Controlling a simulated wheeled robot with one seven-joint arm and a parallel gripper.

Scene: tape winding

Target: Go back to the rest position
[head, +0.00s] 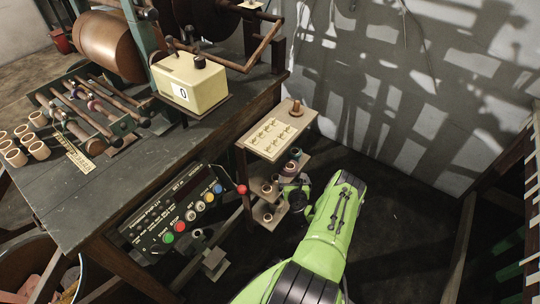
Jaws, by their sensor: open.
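My green arm (325,235) reaches up from the bottom of the head view, right of centre. Its far end bends down and left to my gripper (296,192), a small dark and green shape. My gripper is beside the lower shelves of a small wooden stand (305,122). It is open, and I see nothing held in it. Its fingertips are small and dark, and I cannot tell whether they touch the shelf or the small cups (268,188) there.
A dark workbench (110,190) with a winding machine (107,45) fills the left. A control panel (165,215) with coloured buttons hangs at its front. A yellowish counter box (190,82) stands on it. A grey wall (400,90) is behind; dark floor (400,240) lies open to the right.

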